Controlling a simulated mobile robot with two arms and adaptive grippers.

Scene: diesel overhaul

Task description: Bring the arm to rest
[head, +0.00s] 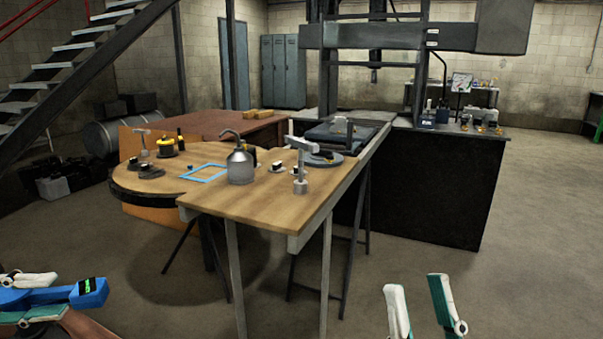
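My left gripper (40,296) is at the lower left edge. Its white finger lies above and its teal finger below a blue tool (92,297) with a black panel and green marks. The fingers appear closed on the tool; its left end is cut off by the picture edge. My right gripper (425,310) is at the bottom right, pointing up. Its white and teal fingers stand apart with only floor showing between them. Both grippers are well in front of the wooden workbench (260,208).
The bench carries an oil can (240,166), a blue square frame (203,173), a grey T-shaped stand (301,165) and small parts. A dark cabinet (430,190) stands behind. Stairs (80,45) rise at left. A brown surface (85,325) lies below my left gripper. Floor at right is clear.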

